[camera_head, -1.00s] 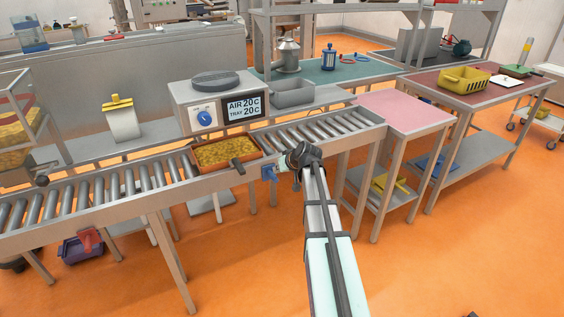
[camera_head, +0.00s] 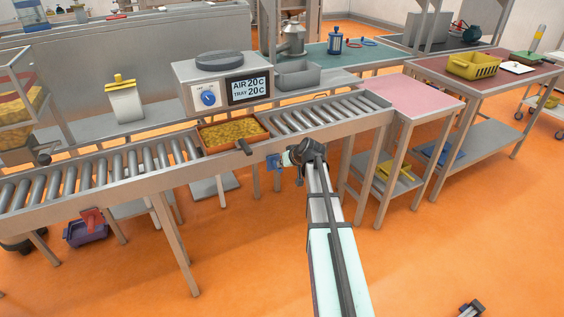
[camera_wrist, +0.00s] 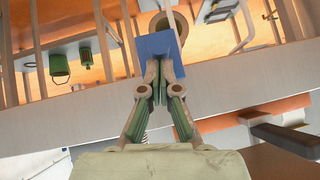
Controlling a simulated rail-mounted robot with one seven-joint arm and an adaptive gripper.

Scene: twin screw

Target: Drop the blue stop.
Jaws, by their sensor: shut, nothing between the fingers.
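The blue stop (camera_head: 273,162) is a small blue plate at the near side rail of the roller conveyor (camera_head: 90,197), just below and right of the orange tray (camera_head: 232,147) of yellow pieces. My gripper (camera_head: 286,158) is right beside the stop, at its right in the head view. In the wrist view the blue stop (camera_wrist: 159,45) shows as a flat blue square at the tips of my gripper (camera_wrist: 160,76). The fingers are shut with nothing between them. The fingertips overlap the plate's lower edge in the picture; I cannot tell whether they touch it.
A machine with a display (camera_head: 247,88) stands behind the conveyor. A pink-topped table (camera_head: 415,96) adjoins its right end. A purple bin (camera_head: 86,232) is on the floor below left.

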